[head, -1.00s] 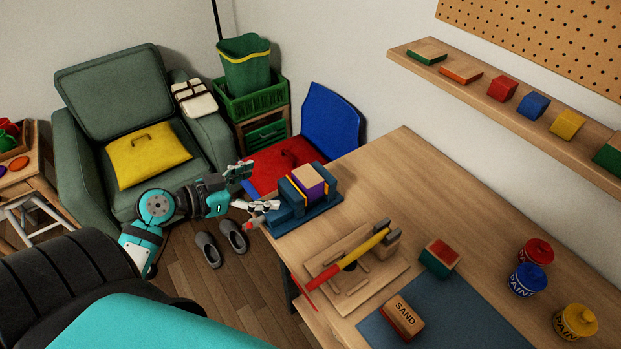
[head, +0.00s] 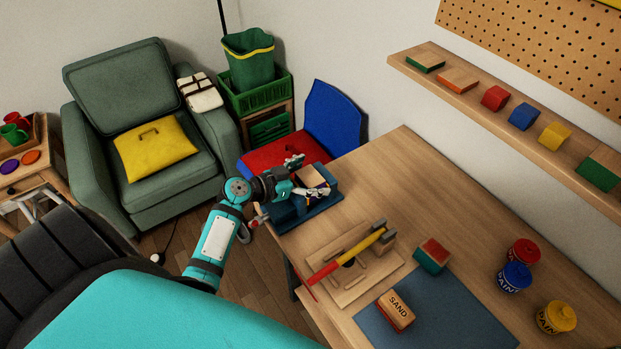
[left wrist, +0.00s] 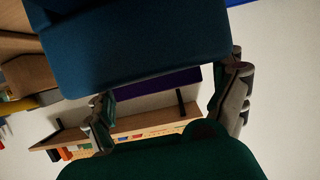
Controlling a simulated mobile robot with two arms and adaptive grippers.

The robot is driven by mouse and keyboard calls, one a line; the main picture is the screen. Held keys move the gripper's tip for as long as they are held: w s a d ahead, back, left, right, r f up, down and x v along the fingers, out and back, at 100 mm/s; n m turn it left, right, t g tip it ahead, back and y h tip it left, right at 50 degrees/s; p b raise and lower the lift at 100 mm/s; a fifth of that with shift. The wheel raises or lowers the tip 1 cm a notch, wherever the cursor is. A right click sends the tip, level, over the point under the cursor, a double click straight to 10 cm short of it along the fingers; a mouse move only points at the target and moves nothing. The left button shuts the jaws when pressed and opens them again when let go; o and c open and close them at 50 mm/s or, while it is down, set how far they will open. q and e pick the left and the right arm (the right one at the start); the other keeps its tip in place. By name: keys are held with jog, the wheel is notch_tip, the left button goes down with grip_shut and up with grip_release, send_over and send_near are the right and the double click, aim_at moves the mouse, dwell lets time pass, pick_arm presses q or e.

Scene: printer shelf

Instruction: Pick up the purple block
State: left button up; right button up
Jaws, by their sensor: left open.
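The purple block (head: 313,176), with a wooden top and purple side, sits in a blue vise-like holder (head: 306,212) at the left end of the wooden table. My left gripper (head: 303,178) is open at the block, its fingers partly covering it; I cannot tell whether they touch it. In the left wrist view, the purple face (left wrist: 165,84) shows between the open fingers (left wrist: 168,102), partly hidden behind a large dark blue part. My right gripper is not in view.
A wooden board (head: 350,285) with a yellow-and-red tool lies right of the holder. A sanding block (head: 396,312), a red-and-green block (head: 431,256) and paint cans (head: 523,254) stand farther right. A blue-and-red chair (head: 333,120) is behind the holder. The table's back middle is clear.

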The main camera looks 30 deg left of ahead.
pick_arm(q)
jog(key=c, duration=1.3)
